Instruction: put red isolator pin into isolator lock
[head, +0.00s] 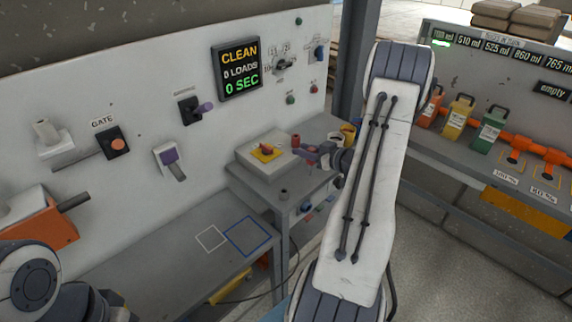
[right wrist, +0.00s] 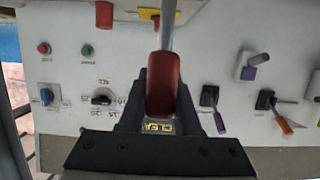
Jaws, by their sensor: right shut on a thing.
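My right gripper (head: 322,156) is shut on the red isolator pin. In the right wrist view the pin's red handle (right wrist: 164,85) is between the two dark fingers, and its grey shaft points away toward the top edge. A light box (head: 267,155) on the grey bench carries a yellow plate with a red knob (head: 265,150), which looks like the isolator lock. The yellow plate (right wrist: 147,14) shows at the top of the right wrist view, partly behind the shaft. The pin appears apart from the lock, to its right in the head view. My left gripper is out of view.
A short red cylinder (head: 295,140) stands close behind the gripper, and a dark peg (head: 283,193) is at the bench front. A yellow cup (head: 348,131) is at the right. The wall panel (head: 150,90) carries several switches and a display (head: 238,69). The lower bench with outlined squares is clear.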

